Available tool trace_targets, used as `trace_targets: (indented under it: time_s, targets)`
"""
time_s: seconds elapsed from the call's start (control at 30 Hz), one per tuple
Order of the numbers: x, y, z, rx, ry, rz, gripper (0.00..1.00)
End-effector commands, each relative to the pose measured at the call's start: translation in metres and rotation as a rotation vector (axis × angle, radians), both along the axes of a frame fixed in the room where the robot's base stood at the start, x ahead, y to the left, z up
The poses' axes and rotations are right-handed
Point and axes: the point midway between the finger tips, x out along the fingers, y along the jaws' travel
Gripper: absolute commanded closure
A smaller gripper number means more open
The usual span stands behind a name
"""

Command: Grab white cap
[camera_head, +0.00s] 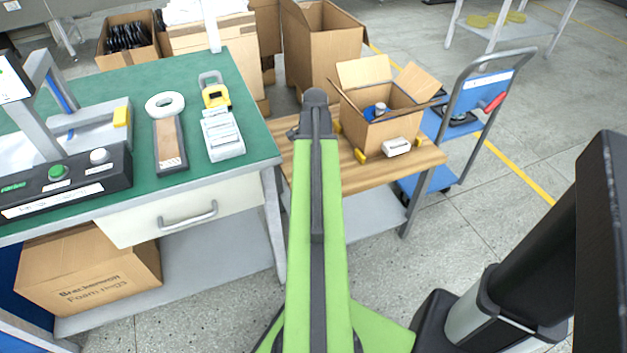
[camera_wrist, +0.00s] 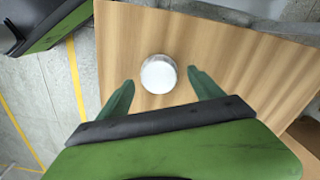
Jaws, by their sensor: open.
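The white cap (camera_wrist: 158,74) is a small round disc-like piece on the wooden tabletop (camera_wrist: 220,60), seen from above in the wrist view. My gripper (camera_wrist: 160,79) is open, with one green finger on each side of the cap, and the cap shows between the fingertips. The fingers look apart from it; their height above the table is hard to tell. In the head view my green arm reaches over the wooden table (camera_head: 425,156), and I cannot make out the cap there; my arm covers that part.
On the wooden table stands an open cardboard box (camera_head: 378,136) with a blue item (camera_head: 377,109) inside, and a small white object (camera_head: 397,147) lies before it. A green workbench (camera_head: 245,108) with tools adjoins at left. A blue trolley (camera_head: 436,125) stands behind, right.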

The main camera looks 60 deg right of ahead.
Motion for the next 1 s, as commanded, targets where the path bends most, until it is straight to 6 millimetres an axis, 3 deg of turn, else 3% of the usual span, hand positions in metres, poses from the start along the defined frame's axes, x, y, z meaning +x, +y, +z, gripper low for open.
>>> trace_targets:
  time_s: [0.03, 0.07, 0.33, 0.8, 1.0]
  targets:
    - [-0.0002, 0.0001, -0.0177, 0.0, 0.0, 0.0, 0.24]
    - [-0.0003, 0.0002, -0.0204, 0.0, 0.0, 0.0, 0.24]
    - [-0.0006, 0.0, -0.0181, 0.0, 0.0, -0.001, 0.26]
    - [-0.001, -0.0004, -0.0182, 0.0, 0.0, -0.001, 0.86]
    - [-0.0012, -0.0004, -0.0178, 0.0, 0.0, -0.002, 0.86]
